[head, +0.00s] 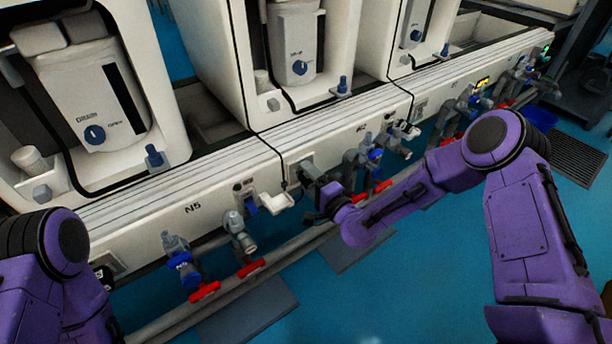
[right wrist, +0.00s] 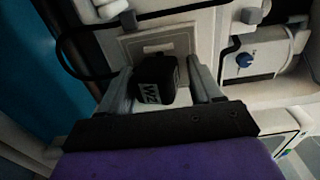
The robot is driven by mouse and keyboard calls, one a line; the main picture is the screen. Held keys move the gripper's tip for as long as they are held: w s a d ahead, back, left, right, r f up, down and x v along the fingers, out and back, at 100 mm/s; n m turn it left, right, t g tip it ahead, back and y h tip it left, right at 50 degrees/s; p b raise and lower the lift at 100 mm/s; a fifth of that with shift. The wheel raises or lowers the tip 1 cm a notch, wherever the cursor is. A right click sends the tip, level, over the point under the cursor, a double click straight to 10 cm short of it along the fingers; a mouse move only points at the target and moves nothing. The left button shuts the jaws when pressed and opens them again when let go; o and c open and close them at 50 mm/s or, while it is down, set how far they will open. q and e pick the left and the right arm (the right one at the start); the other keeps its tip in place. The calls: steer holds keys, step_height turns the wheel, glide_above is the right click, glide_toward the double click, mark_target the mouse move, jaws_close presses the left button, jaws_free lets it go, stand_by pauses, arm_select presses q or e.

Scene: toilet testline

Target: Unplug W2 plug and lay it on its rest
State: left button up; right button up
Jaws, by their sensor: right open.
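My right gripper (right wrist: 163,80) is open, with one grey finger on each side of the plug. Narrow gaps seem to remain, and I cannot tell whether either finger touches it. In the head view my right gripper (head: 316,188) is at the front panel and hides most of the plug. A small white rest (head: 277,201) juts from the panel just left of it. My left gripper is out of view.
Pipes and valves with red handles (head: 251,267) run below the panel on both sides of my right gripper. A thin black cable (head: 283,160) hangs beside the socket. White toilet units (head: 205,45) stand above the ledge. Blue floor is open in front.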

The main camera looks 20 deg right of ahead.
mark_target(313, 183)
steer(key=shift+f, duration=0.15)
stand_by(0.5)
steer(key=shift+w, duration=0.1)
steer(key=c, duration=1.2)
steer(key=shift+s+d, duration=0.1)
steer(key=shift+s, duration=0.3)
jaws_close()
steer(key=shift+p+v, duration=0.6)
steer(key=shift+v, duration=2.05)
